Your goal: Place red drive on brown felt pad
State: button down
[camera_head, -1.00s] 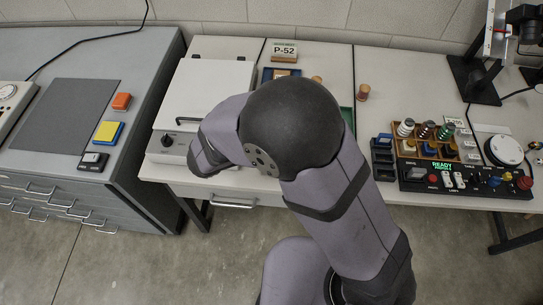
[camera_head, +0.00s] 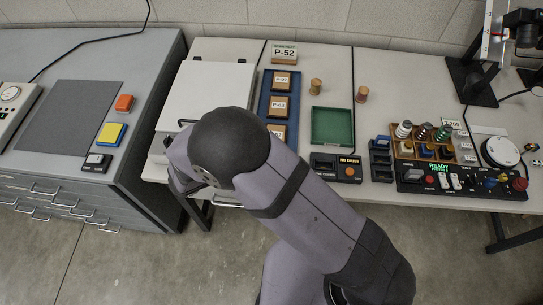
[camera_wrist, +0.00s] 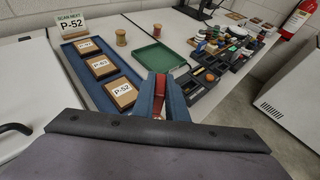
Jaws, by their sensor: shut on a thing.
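In the wrist view my gripper (camera_wrist: 160,98) is shut on the red drive (camera_wrist: 160,82), which shows as a narrow red strip between the two blue fingers. In the head view the gripper and drive are hidden behind my arm, near the front edge of the white-topped table by the pale lidded box.
A blue tray (camera_head: 264,97) holds several labelled blocks. Beside it are a green tray (camera_head: 332,142), wooden spools and a black "NO DRIVE" unit (camera_head: 336,174). The grey cabinet (camera_head: 137,75) at left carries coloured blocks.

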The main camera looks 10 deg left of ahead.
jog(key=shift+f+p, duration=0.4)
jog(key=shift+f, duration=2.55)
jog(key=shift+f, duration=0.1)
jog(key=shift+f, duration=0.1)
jog(key=c, duration=1.8)
grip_release()
jog(key=shift+o, duration=0.2)
jog(key=shift+r, duration=0.3)
jog(key=shift+s+a, duration=0.2)
jog(key=b+v, duration=0.3)
jog(key=v, duration=0.8)
jog(key=shift+s, duration=0.2)
